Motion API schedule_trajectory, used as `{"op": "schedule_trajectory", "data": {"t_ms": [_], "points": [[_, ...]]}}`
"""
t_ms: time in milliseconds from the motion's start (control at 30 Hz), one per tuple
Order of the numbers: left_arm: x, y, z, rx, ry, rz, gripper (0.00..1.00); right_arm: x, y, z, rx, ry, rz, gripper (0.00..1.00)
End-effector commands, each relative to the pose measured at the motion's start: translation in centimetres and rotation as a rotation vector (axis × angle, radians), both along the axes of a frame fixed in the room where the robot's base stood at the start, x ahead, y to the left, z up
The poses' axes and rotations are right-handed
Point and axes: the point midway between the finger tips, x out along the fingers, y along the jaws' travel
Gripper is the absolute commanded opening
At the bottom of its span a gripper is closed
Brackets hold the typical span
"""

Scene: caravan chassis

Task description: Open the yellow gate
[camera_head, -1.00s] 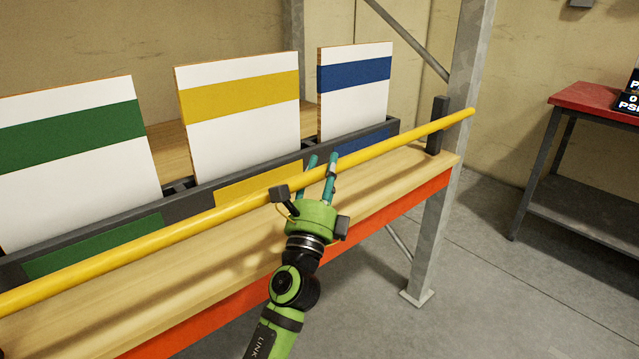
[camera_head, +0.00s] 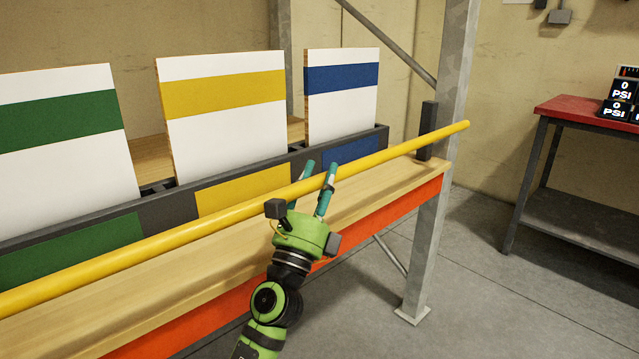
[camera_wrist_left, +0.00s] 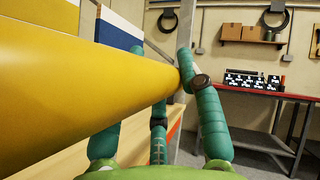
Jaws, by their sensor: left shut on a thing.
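The yellow gate (camera_head: 390,153) is a long round bar that runs slantwise in front of a dark rack on a wooden shelf. Its right end sticks out past a dark upright post (camera_head: 428,130). My left gripper (camera_head: 319,172) is shut on the bar right of its middle, with its teal fingers around it. In the left wrist view the bar (camera_wrist_left: 75,90) fills the left side and runs between the fingers. The bar's left end lies outside the head view. My right gripper is not in view.
White boards with green (camera_head: 60,120), yellow (camera_head: 222,95) and blue (camera_head: 342,78) bands stand in the rack behind the bar. A metal upright (camera_head: 448,190) stands at the shelf's right end. A red-topped table (camera_head: 570,108) is farther right. The floor between them is clear.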

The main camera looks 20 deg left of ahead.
Motion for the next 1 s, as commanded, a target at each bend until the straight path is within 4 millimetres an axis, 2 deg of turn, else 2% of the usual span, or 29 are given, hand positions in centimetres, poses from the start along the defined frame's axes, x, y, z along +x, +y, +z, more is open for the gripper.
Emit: {"op": "schedule_trajectory", "data": {"t_ms": [467,500,533,1000], "points": [[-0.01,-0.25,-0.02,0.000,-0.003,-0.011,0.00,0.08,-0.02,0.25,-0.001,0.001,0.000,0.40],[-0.01,-0.25,-0.02,0.000,-0.003,-0.011,0.52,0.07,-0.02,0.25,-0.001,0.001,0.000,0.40],[-0.01,-0.24,-0.02,0.001,-0.002,-0.010,0.61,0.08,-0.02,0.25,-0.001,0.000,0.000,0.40],[-0.55,-0.12,-0.49,0.000,-0.003,-0.003,0.61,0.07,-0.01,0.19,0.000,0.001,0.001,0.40]]}}
